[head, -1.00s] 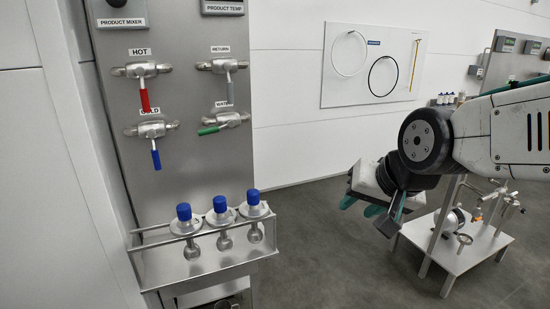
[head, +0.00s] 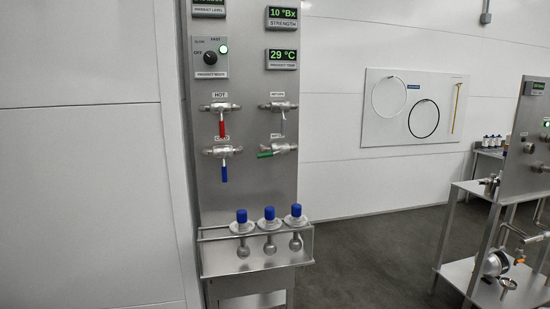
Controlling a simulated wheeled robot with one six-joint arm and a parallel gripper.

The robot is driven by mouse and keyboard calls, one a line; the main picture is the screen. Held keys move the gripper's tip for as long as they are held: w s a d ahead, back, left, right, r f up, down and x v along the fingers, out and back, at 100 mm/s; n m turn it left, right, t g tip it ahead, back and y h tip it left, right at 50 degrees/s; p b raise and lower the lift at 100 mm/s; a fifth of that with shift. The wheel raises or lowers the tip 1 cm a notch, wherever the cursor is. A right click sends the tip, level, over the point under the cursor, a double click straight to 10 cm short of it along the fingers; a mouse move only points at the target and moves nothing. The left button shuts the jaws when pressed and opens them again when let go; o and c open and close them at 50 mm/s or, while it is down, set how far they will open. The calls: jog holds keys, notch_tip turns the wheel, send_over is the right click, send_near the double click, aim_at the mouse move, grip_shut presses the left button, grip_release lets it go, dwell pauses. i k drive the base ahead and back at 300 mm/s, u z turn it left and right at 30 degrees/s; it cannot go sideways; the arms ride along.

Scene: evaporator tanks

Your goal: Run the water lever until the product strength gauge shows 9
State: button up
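The water lever (head: 277,150) has a green handle pointing left, lying nearly level across its pipe. Its label is too blurred to read now. The strength gauge (head: 281,17) at the top of the steel panel (head: 243,90) reads 10 °Bx in green. Below it the product temp display (head: 282,55) reads 29 °C. My gripper is not in the head view.
Near the water lever are the red hot lever (head: 221,122), the blue cold lever (head: 224,170) and the grey return lever (head: 281,118). A rack (head: 258,253) with three blue-capped items stands below. A second panel and steel stand (head: 455,230) are at right; floor between is clear.

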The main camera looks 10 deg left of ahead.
aim_at(282, 150)
jog(key=z, duration=0.45)
jog(key=i, duration=1.35)
jog(key=u, duration=0.75)
